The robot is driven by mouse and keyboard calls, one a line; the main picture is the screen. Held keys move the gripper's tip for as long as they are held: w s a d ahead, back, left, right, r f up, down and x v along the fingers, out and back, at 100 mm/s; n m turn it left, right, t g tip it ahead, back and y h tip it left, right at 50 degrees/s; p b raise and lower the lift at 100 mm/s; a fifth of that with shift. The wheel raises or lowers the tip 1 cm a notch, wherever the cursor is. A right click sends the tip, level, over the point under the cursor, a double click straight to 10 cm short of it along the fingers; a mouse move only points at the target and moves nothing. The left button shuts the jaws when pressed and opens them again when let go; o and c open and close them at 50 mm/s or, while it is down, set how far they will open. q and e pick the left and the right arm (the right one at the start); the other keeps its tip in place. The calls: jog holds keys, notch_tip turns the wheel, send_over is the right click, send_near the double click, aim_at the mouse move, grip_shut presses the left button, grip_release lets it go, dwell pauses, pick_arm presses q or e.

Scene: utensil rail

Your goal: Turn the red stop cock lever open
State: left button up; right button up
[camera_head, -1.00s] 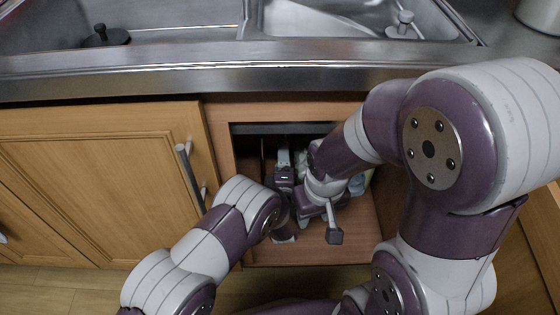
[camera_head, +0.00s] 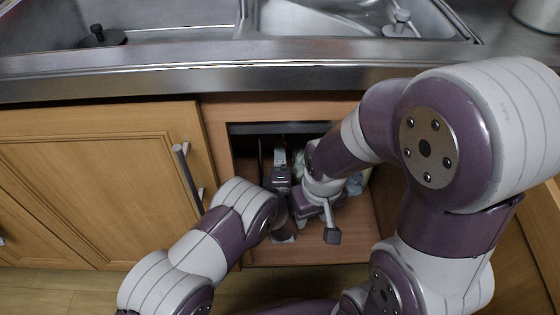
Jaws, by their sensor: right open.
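The red stop cock lever does not show; my arms and the dark inside of the sink cabinet hide whatever is behind them. My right gripper (camera_head: 318,214) is low in the cabinet opening, open, with a grey finger to the right over the cabinet floor. I see nothing held in it. My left gripper (camera_head: 281,172) is beside it on the left, reaching into the opening. Its fingertips are too small and dark to tell open from shut.
The cabinet floor (camera_head: 340,250) is bare at its front. A wooden door (camera_head: 95,185) with a metal handle (camera_head: 188,172) is at the left. The steel counter edge (camera_head: 200,80) and sink are above. Pale bluish items (camera_head: 354,184) are partly hidden inside the cabinet.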

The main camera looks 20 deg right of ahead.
pick_arm(q)
jog(key=p+v, duration=0.5)
jog(key=v, duration=0.7)
jog(key=shift+s+p, duration=0.4)
jog(key=shift+a, duration=0.1)
